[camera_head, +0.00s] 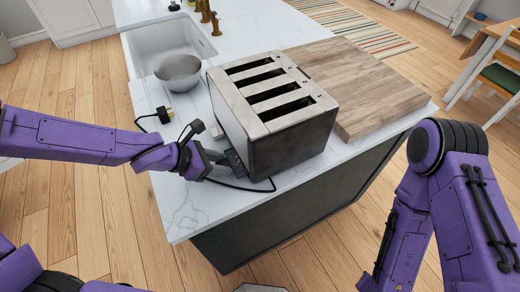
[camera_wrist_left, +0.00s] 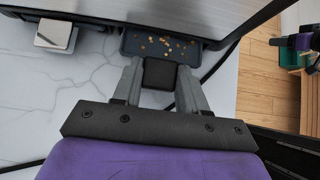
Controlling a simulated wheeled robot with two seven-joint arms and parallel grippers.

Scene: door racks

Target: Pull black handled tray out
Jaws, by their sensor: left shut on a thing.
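The silver-and-black toaster (camera_head: 272,112) stands upright on the white counter. Its dark crumb tray (camera_head: 236,160) sticks partly out of the near left side at the base. In the left wrist view the tray (camera_wrist_left: 132,45) shows golden crumbs on its surface, with its inner part hidden under the toaster. My left gripper (camera_head: 220,158) is at the tray's outer end, and in the left wrist view its fingers (camera_wrist_left: 160,75) are shut on the black handle (camera_wrist_left: 160,71). My right arm is at the right, but its gripper is out of view.
A black cord (camera_head: 240,187) lies on the counter around the toaster's near corner, and a plug (camera_head: 165,115) lies to the left. The near left counter is clear.

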